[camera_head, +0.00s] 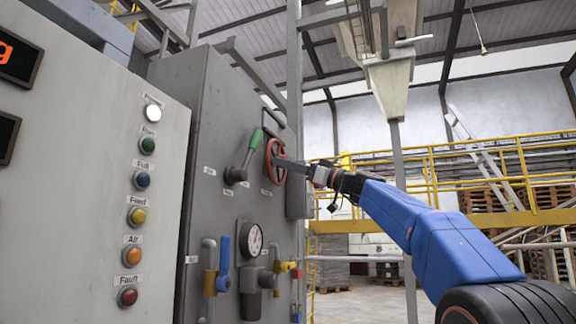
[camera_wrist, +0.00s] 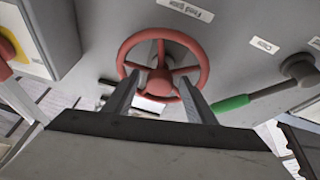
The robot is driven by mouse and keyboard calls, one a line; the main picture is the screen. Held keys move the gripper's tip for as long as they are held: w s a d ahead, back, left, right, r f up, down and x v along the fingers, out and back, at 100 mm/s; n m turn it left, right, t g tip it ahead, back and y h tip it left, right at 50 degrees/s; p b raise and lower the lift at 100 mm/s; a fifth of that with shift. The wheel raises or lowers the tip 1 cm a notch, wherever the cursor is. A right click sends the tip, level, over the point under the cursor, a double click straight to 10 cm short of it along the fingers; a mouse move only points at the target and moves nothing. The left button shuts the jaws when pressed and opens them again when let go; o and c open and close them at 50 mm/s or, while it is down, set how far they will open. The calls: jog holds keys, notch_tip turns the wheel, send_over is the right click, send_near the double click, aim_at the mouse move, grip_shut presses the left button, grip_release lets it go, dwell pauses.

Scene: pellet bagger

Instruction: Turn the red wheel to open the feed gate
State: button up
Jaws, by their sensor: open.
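The red wheel (camera_head: 276,161) is a spoked handwheel on the face of the grey cabinet (camera_head: 225,110). In the wrist view the red wheel (camera_wrist: 198,60) shows nearly whole, with a label above it that appears upside down. My gripper (camera_head: 278,162) reaches the wheel from the right in the head view. In the wrist view my gripper (camera_wrist: 157,72) is open, its two fingers apart and pointing at the wheel, overlapping its rim and spokes. Whether the fingers touch the wheel cannot be told. The fingers hide parts of the lower rim.
A green-handled lever (camera_head: 250,148) sits close left of the wheel; its handle (camera_wrist: 232,103) shows right in the wrist view. Below are a gauge (camera_head: 251,238) and a blue valve handle (camera_head: 222,262). A button panel (camera_head: 95,170) stands left. Yellow railings (camera_head: 470,158) are behind.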

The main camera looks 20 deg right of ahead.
grip_shut()
jog(key=shift+m, duration=0.4)
jog(key=m+h, duration=0.3)
jog(key=m, duration=0.5)
jog(key=m+h, duration=0.3)
jog(key=m, duration=0.4)
jog(key=r+m+h, duration=0.1)
jog(key=m+h, duration=0.1)
jog(key=m, duration=0.6)
jog(key=shift+s+a+m+t+h, duration=0.25)
jog(key=shift+s+m+t+h, duration=0.05)
jog(key=shift+t+h, duration=0.1)
